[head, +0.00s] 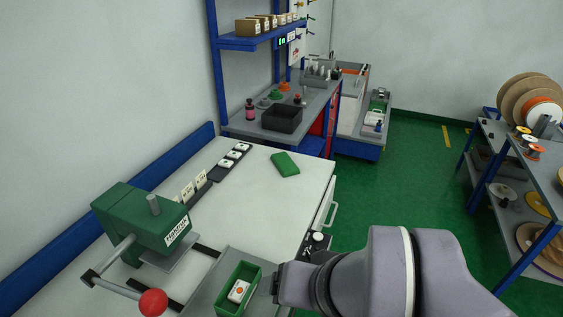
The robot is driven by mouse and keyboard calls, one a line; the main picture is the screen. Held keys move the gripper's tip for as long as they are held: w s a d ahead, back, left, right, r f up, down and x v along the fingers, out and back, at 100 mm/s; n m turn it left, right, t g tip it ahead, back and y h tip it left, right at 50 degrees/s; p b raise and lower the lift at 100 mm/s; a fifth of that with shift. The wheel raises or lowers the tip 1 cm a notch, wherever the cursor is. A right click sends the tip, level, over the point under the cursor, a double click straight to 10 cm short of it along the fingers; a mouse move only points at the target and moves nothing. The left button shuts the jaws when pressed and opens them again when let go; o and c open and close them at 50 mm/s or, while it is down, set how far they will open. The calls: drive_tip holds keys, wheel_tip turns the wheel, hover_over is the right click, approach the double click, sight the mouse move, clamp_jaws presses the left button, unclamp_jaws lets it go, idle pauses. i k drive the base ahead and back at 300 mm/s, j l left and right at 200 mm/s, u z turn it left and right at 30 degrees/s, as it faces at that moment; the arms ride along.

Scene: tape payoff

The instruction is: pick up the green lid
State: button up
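A flat, dark green rectangular piece (285,163), which looks like the green lid, lies on the white worktop near its far right edge. An open green box (222,300) stands at the front of the worktop with a white item marked with orange (238,290) inside. My gripper (276,283) is at the end of my arm, beside the right wall of the green box and well nearer than the lid. I cannot tell whether it touches the box. Its fingers are small and dark, and I cannot see whether they are open or shut.
A green hand press (140,222) with a red-knobbed lever (153,302) stands at the left. A dark strip with white pieces (232,160) lies left of the lid. The white worktop (265,205) is clear between lid and box. A shelved bench (315,100) stands behind.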

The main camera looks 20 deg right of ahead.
sight(285, 164)
drive_tip(key=i+l+u, duration=0.2)
drive_tip(key=l, duration=0.25)
drive_tip(key=i+l+u, duration=0.2)
drive_tip(key=l, duration=0.25)
drive_tip(key=i+l+u, duration=0.15)
drive_tip(key=l, duration=0.35)
drive_tip(key=i+l+u, duration=0.2)
drive_tip(key=l, duration=0.3)
drive_tip(key=i+l+u, duration=0.2)
drive_tip(key=l, duration=0.35)
drive_tip(key=l+u, duration=0.2)
drive_tip(key=l, duration=0.35)
drive_tip(key=i, duration=0.5)
